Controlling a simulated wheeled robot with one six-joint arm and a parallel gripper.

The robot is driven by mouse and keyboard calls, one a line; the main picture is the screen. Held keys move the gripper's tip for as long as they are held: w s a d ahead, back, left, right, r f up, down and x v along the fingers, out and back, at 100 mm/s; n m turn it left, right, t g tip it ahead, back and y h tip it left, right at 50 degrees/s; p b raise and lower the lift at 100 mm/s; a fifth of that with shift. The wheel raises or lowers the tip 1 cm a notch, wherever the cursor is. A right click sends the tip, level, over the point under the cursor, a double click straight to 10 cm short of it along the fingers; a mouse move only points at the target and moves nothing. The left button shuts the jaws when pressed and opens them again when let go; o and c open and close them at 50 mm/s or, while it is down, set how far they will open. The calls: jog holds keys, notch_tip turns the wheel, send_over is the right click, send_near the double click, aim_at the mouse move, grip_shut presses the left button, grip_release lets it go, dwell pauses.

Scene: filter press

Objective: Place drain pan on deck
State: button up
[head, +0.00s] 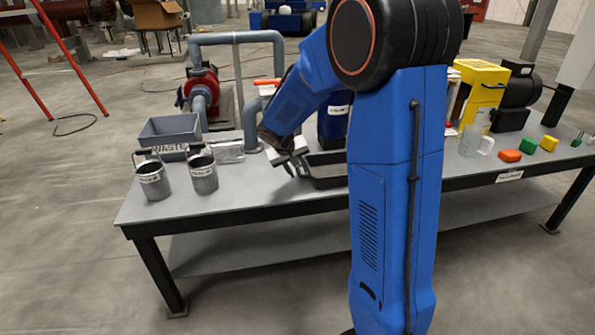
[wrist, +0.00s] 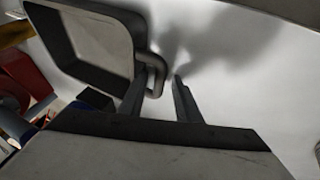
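The drain pan is a shallow, dark-rimmed tray (head: 325,183) on the grey table deck (head: 240,188), partly hidden behind my arm in the head view. In the wrist view the pan (wrist: 95,60) fills the upper left, with a loop handle (wrist: 160,80) on its near side. My gripper (head: 292,170) is low over the deck at the pan's left end. In the wrist view its fingers (wrist: 158,85) are apart. The left fingertip overlaps the handle loop, and the loop's outer bar lies between the fingers with a gap to the right finger.
Two grey buckets (head: 153,180) (head: 203,174) and a grey WASTE bin (head: 170,135) stand to the left. Pipes and a red pump (head: 200,88) are behind. A clear jug (head: 472,138) and coloured blocks (head: 510,155) are on the right. The deck's front left is clear.

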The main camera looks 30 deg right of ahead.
jog(key=v, duration=1.1)
jog(key=s+a+r+n+y, duration=0.1)
jog(key=s+a, duration=0.3)
jog(key=s, duration=1.3)
jog(key=s+a+n+t+y, duration=0.1)
jog(key=s+a+y, duration=0.2)
jog(key=s, duration=1.4)
jog(key=shift+a+r+n+y, duration=0.3)
jog(key=shift+a+r+y, duration=0.1)
jog(key=shift+a, duration=0.2)
jog(key=shift+s+a+f+t, duration=0.15)
jog(key=shift+s+t, duration=0.15)
jog(key=shift+s, duration=0.05)
jog(key=shift+c, duration=1.2)
jog(key=w+d+r+m+h, duration=0.1)
jog(key=w+d, duration=0.2)
jog(key=w, duration=0.8)
jog(key=w+d+r+m+g+h, duration=0.1)
jog(key=w+d+r, duration=0.15)
jog(key=w, duration=0.75)
jog(key=w+d+m+h, duration=0.1)
jog(key=w+d, duration=0.3)
jog(key=w, duration=0.7)
jog(key=x, duration=1.7)
jog(key=shift+w+a, duration=0.2)
jog(key=shift+w, duration=0.05)
grip_shut()
